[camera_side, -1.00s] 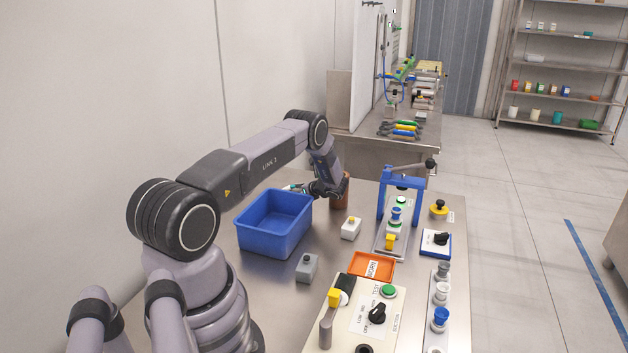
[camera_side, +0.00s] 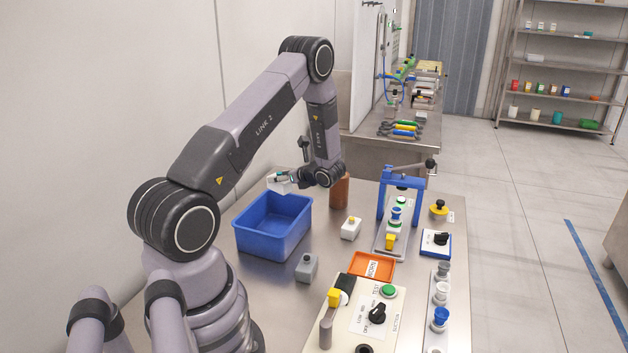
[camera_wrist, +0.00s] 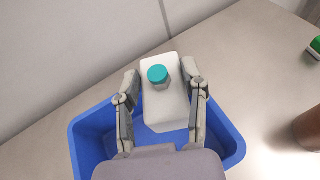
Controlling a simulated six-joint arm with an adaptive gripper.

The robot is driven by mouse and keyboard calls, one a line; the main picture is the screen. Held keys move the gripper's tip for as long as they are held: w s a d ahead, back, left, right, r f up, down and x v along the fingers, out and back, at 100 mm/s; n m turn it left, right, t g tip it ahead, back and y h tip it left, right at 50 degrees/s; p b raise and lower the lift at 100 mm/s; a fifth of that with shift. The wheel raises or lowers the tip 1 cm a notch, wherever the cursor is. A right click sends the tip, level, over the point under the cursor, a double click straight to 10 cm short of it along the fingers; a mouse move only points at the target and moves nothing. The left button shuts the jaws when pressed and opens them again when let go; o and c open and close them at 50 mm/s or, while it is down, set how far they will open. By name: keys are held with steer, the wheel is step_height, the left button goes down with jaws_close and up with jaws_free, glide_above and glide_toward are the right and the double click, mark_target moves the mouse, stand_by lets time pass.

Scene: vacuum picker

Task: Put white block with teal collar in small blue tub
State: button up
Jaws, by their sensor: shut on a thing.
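The white block with teal collar (camera_wrist: 166,103) is between the two fingers of my gripper (camera_wrist: 163,100) in the wrist view, its teal top facing the camera. My gripper is shut on the block's sides. In the side view the block (camera_side: 278,184) shows as a white shape at the gripper (camera_side: 290,180), raised above the back rim of the small blue tub (camera_side: 272,232). The tub (camera_wrist: 88,150) also shows below the block in the wrist view. The visible part of the tub's inside looks empty.
A white block with a yellow top (camera_side: 351,230) and a grey block (camera_side: 306,268) stand right of the tub. A brown cylinder (camera_side: 340,192) stands behind, near my wrist. A blue-framed press (camera_side: 402,182), an orange tray (camera_side: 372,265) and a control panel (camera_side: 366,320) fill the right side.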

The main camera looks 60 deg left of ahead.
mark_target(284, 195)
steer(key=s+d+r, duration=0.1)
steer(key=d+r, duration=0.5)
steer(key=f, duration=0.6)
steer(key=shift+s+d+f, duration=0.2)
steer(key=shift+d, duration=0.05)
steer(key=shift+f, duration=0.4)
steer(key=shift+f, duration=0.1)
steer(key=shift+f, duration=0.5)
steer(key=o, duration=1.2)
